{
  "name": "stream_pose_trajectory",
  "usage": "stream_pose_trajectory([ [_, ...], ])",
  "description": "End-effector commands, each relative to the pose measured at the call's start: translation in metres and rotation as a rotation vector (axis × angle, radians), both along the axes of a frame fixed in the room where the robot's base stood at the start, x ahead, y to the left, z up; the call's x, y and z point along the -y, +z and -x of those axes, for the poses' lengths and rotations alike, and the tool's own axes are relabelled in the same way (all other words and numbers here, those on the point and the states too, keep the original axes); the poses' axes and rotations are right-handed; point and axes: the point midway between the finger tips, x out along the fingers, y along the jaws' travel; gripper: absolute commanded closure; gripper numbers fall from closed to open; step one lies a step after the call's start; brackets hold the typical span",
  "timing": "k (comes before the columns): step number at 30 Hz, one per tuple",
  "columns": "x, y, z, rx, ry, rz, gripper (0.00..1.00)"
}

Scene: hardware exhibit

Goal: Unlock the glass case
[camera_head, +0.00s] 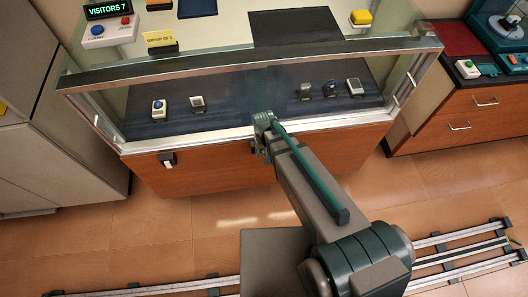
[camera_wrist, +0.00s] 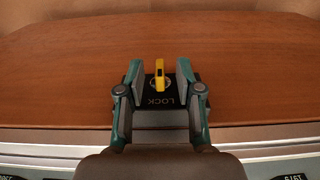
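The glass case (camera_head: 240,140) has a wooden lower panel and several small devices inside behind its front glass. In the wrist view a black lock plate (camera_wrist: 156,101) marked LOCK, upside down in the picture, is on the wooden panel. A yellow upright key or knob (camera_wrist: 160,80) stands out from its round centre. My gripper (camera_wrist: 160,68) is open, with one finger on each side of the yellow piece and a visible gap on both sides. In the head view my gripper (camera_head: 264,150) is at the panel just below the glass, and my arm mostly hides the lock.
A white switch on a dark plate (camera_head: 168,160) is on the panel to the left. The case's metal front edge (camera_head: 220,138) runs just above the lock. Grey cabinets (camera_head: 50,150) stand left, a wooden drawer unit (camera_head: 470,115) right.

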Motion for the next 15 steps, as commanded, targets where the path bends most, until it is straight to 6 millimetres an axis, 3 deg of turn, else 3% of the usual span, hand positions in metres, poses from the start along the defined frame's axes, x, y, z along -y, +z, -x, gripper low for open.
stream_pose_trajectory([
  [12,0.0000,-0.0063,0.0000,0.001,0.000,0.000,0.65],
  [15,0.0000,-0.0062,0.0000,0.001,0.000,0.000,0.80],
])
